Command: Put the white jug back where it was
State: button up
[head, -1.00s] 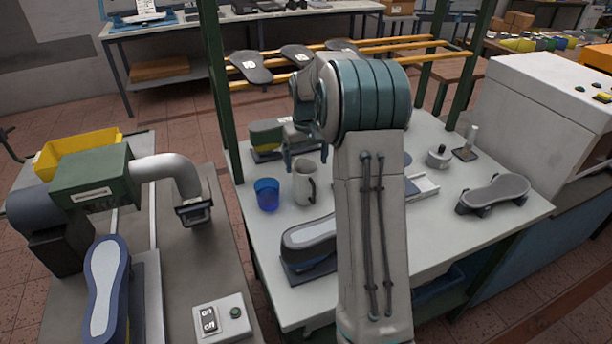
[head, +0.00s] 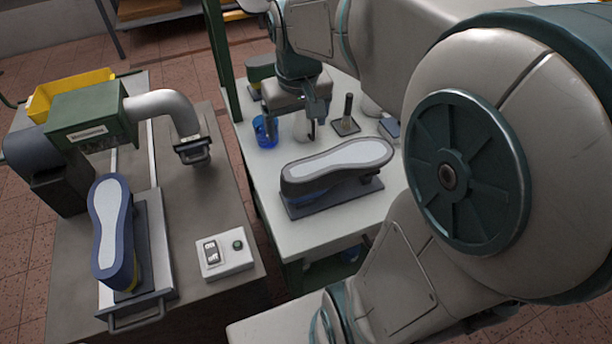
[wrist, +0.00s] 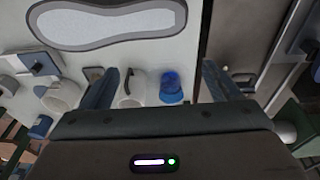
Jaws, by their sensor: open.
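The white jug (head: 302,131) stands upright on the pale table, right of the blue cup (head: 265,137), and is partly hidden by my gripper in the head view. In the wrist view the jug (wrist: 132,92) shows its dark handle, with the blue cup (wrist: 171,88) beside it. My gripper (head: 293,122) is open and points down above these two. In the wrist view both lie between the lines of its fingers (wrist: 159,72), the jug nearer the left finger. Nothing is visibly held. I cannot tell whether a finger touches the jug.
A grey-soled shoe last (head: 335,164) on a dark base stands in front of the jug. A small post on a base (head: 346,123) is to its right. A white pot (wrist: 60,96) is left of the jug in the wrist view. A machine bench (head: 190,290) stands left.

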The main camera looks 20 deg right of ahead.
jog(key=s+a+f, duration=0.1)
jog(key=s, duration=0.4)
jog(key=s+a+f+t, duration=0.1)
jog(key=s+f, duration=0.1)
jog(key=s, duration=0.4)
jog(key=shift+s+a+f, duration=0.15)
jog(key=shift+a+f, duration=0.15)
jog(key=shift+a, duration=0.05)
